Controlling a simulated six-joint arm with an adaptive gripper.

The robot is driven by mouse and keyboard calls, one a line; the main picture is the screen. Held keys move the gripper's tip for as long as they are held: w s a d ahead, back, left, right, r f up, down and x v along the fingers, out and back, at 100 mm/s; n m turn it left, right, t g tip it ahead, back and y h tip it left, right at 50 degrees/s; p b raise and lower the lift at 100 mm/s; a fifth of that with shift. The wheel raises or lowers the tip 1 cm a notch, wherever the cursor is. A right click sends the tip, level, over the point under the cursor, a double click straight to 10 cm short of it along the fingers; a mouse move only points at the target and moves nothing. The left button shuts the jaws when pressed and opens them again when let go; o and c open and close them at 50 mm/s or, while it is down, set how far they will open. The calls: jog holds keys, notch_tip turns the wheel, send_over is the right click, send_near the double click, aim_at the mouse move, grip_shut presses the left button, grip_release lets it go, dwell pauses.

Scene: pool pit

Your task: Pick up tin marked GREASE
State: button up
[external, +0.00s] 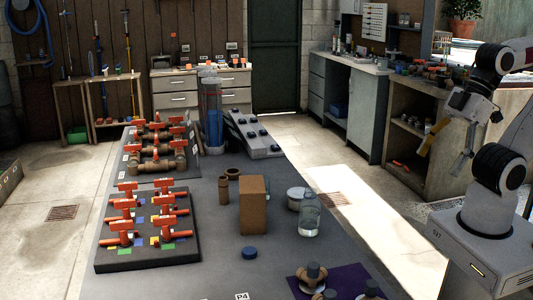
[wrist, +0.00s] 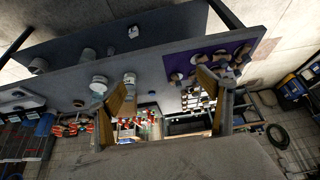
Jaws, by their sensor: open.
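No label reading GREASE can be made out in either view. A pale, low round tin (external: 296,198) stands on the grey table behind a clear glass jar (external: 309,218), which partly hides it; which tin carries the marking I cannot tell. Two small brown cylinders (external: 227,184) stand left of a tall brown block (external: 253,207). My gripper (external: 447,150) hangs in the air to the right of the table, well apart from the tin. In the wrist view my gripper (wrist: 163,92) has its yellow-padded fingers spread wide with nothing held between them.
The table (external: 200,275) also carries boards of red-handled valves (external: 150,215), a blue cap (external: 249,253) and a purple mat (external: 345,282) with fittings at the front. A cluttered workbench (external: 405,100) stands behind my arm. The floor between table and bench is open.

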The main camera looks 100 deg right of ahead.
jog(key=shift+w, duration=0.1)
dwell(0.3)
jog(key=w+d+n+t+h, duration=0.2)
jog(key=w+d+t+h, duration=0.3)
jog(key=w+d, duration=2.3)
jog(key=s+d+f+n+t+y, duration=0.1)
jog(key=d+f+n+t+y, duration=0.2)
jog(key=f, duration=0.4)
jog(key=s+d+f+t+y, duration=0.1)
jog(key=d+f+y, duration=0.2)
jog(key=f+y, duration=0.35)
jog(key=s+f+t+y, duration=0.1)
jog(key=s+f, duration=0.3)
jog(key=s+f+t+y, duration=0.1)
jog(key=s+f, duration=0.2)
jog(key=s, duration=0.1)
jog(key=shift+s+a+f+m, duration=0.2)
jog(key=shift+s+f+m, duration=0.1)
jog(key=shift+f, duration=0.1)
jog(key=shift+d+f, duration=0.1)
jog(key=shift+f, duration=0.3)
jog(key=shift+x, duration=1.25)
